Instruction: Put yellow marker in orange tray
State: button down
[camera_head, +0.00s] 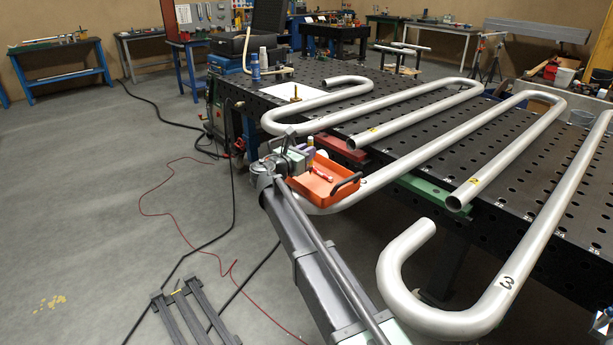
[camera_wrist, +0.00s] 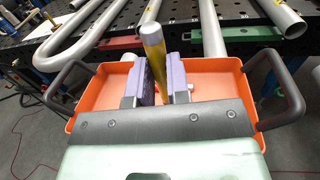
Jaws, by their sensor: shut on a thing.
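The yellow marker (camera_wrist: 154,52) stands roughly upright between the purple pads of my gripper (camera_wrist: 161,82) in the wrist view, and the gripper is shut on it. The orange tray (camera_wrist: 104,87) with dark handles lies beneath and around the gripper in that view. In the head view, the orange tray (camera_head: 308,189) sits beside the table edge, with my gripper (camera_head: 306,154) at its upper left side. I cannot tell whether the marker touches the tray floor. The marker is not clear in the head view.
A small red and white object (camera_head: 321,174) lies in the tray. Bent steel pipes (camera_head: 410,160) rest on the black perforated table (camera_head: 575,195) right of the tray; one pipe bend passes close to it. Open floor (camera_head: 100,170) lies to the left, with cables across it.

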notch_tip(320, 180, down, 5)
jog(key=b, duration=0.4)
jog(key=shift+r, duration=0.5)
jog(key=shift+f, duration=0.25)
jog(key=c, duration=1.1)
grip_release()
jog(key=shift+r, duration=0.1)
jog(key=shift+r+p, duration=0.3)
jog(key=shift+p, duration=0.1)
jog(key=v, duration=1.2)
jog(key=shift+f, duration=0.15)
